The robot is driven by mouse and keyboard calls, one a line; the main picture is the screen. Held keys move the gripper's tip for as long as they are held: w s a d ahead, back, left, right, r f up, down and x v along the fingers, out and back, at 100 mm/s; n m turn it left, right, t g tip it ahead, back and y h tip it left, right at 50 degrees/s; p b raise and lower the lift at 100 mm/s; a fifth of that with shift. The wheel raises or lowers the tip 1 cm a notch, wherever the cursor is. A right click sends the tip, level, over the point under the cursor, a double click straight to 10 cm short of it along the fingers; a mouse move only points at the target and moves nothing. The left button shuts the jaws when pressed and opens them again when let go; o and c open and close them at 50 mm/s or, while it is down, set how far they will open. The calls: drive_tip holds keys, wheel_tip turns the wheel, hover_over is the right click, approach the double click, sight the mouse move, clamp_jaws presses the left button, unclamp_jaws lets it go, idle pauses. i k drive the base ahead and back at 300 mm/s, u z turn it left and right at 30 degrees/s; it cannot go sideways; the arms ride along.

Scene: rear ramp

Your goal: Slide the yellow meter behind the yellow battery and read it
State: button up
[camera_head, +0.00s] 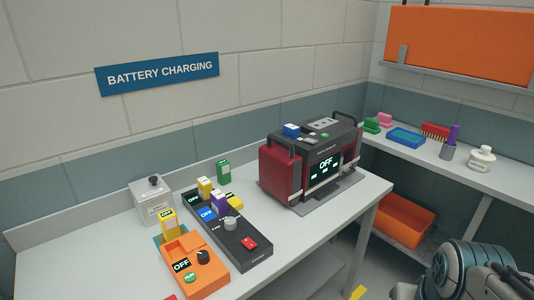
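A yellow block with a small dark display (168,224), which looks like a yellow meter, stands at the back of an orange device on the left of the bench. A yellow battery with a pale top (205,187) stands upright on the black charging strip (246,257), near its back end. A purple battery (218,203) stands just in front of it. A blue meter reading OFF (208,214) is beside the purple one. Another yellow piece (230,196) lies partly hidden behind the purple battery. My gripper's fingers do not show; only parts of my arm fill the lower right corner.
The orange device (207,275) reads OFF and has a dark knob. A grey box (150,200) and a green battery (223,170) stand behind. A red and black charger (281,172) reading OFF stands at right. The bench (300,237) is bare in front of it.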

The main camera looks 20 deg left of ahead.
sight(233, 200)
drive_tip(key=u, duration=0.3)
drive_tip(key=i, duration=0.55)
drive_tip(key=u, duration=0.8)
drive_tip(key=i, duration=0.6)
